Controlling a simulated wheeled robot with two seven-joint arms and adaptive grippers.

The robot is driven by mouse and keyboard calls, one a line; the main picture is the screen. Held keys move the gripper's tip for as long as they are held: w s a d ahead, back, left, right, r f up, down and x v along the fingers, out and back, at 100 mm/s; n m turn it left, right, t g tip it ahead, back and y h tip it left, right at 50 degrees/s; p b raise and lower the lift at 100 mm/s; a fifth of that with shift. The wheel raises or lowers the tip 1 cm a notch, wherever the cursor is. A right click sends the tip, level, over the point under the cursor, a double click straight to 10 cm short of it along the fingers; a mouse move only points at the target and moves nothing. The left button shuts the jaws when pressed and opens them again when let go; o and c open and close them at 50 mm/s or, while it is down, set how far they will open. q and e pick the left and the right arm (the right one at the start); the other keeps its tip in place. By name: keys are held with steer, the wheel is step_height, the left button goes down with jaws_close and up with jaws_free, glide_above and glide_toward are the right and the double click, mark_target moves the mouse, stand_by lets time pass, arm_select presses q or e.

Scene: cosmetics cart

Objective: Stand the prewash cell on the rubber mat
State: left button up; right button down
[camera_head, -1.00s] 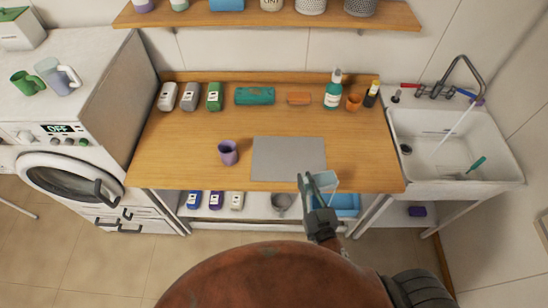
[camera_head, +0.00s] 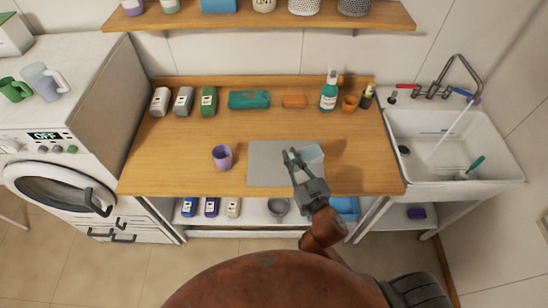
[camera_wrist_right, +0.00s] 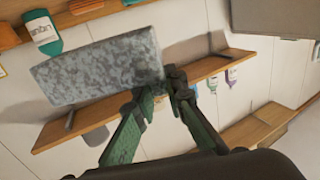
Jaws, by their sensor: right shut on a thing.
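The rubber mat (camera_head: 265,172) lies flat and grey on the wooden worktop, with nothing seen standing on it. My right gripper (camera_head: 294,156) is over the mat's right part and shut on the pale, box-like prewash cell (camera_head: 312,153). In the head view the cell sits at the right side of the fingers, over the mat's upper right area; its height above the mat is hard to tell. In the right wrist view the cell (camera_wrist_right: 98,68) is a grey mottled block, tilted in the picture, at the fingertips (camera_wrist_right: 160,84). My left gripper is not in view.
A purple cup (camera_head: 222,157) stands just left of the mat. Several bottles and packs, a teal pack (camera_head: 249,100), an orange block (camera_head: 293,101) and an orange cup (camera_head: 349,103) line the back. The sink (camera_head: 435,145) is at right. Worktop right of the mat is clear.

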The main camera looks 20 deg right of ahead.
steer(key=w+a+f, duration=0.1)
steer(key=w+f, duration=0.1)
steer(key=w, duration=0.1)
steer(key=w+a+f+b, duration=0.1)
steer(key=w+f, duration=0.2)
steer(key=w+a+f+b, duration=0.1)
steer(key=w+f, duration=0.1)
steer(key=w, duration=0.1)
steer(key=shift+f, duration=0.3)
steer(key=shift+w+a+f, duration=0.1)
steer(key=shift+f, duration=0.15)
steer(key=shift+f+b, duration=0.7)
steer(key=shift+f, duration=0.85)
steer(key=shift+f, duration=0.1)
steer(key=c, duration=2)
jaws_free()
steer(key=shift+o, duration=0.2)
